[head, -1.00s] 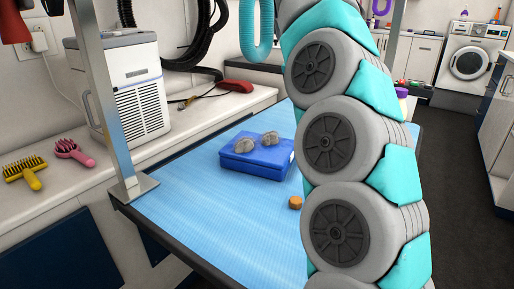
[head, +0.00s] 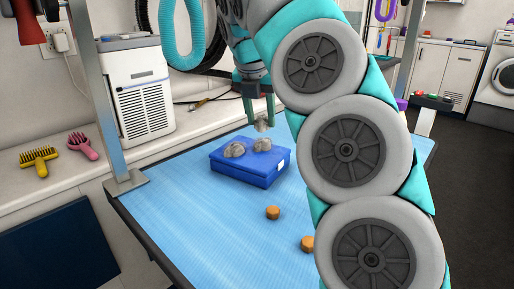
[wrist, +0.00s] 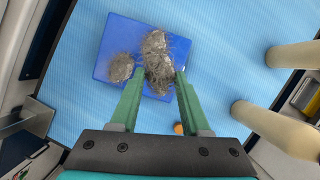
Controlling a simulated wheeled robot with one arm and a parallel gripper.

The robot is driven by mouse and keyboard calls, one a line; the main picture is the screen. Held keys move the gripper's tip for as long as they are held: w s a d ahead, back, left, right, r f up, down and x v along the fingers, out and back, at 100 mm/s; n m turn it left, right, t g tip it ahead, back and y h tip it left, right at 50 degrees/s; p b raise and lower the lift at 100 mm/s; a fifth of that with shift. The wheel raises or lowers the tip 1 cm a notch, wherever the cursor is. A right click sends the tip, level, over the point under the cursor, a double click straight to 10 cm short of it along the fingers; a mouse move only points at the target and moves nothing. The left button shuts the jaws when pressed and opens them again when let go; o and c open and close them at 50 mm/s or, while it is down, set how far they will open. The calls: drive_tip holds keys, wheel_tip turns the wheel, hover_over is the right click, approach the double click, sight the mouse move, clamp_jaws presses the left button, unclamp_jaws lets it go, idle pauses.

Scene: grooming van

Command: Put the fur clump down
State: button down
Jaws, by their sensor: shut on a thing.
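My gripper (head: 259,114) is shut on a grey fur clump (head: 261,125) and holds it just above the blue box (head: 249,173), toward its back right side. The held clump also shows between the fingertips in the wrist view (wrist: 158,78). Two other grey fur clumps lie on top of the box, one on the left (head: 234,150) and one near the middle (head: 262,145). In the wrist view, the held clump overlaps one of them, so the gap between them cannot be told.
The box stands on a blue-topped table (head: 190,215). Two small orange-brown round pieces (head: 272,212) lie in front of it. A metal post (head: 98,90) rises at the table's left edge. Yellow (head: 39,160) and pink (head: 83,145) brushes lie on the left counter.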

sight(262, 157)
drive_tip(key=shift+f+b, duration=0.4)
drive_tip(key=shift+f, duration=3.55)
drive_tip(key=shift+c, duration=1.9)
unclamp_jaws()
drive_tip(key=shift+f, duration=0.1)
drive_tip(key=v, duration=1.2)
drive_tip(key=shift+p, duration=0.4)
drive_tip(key=shift+s, duration=0.1)
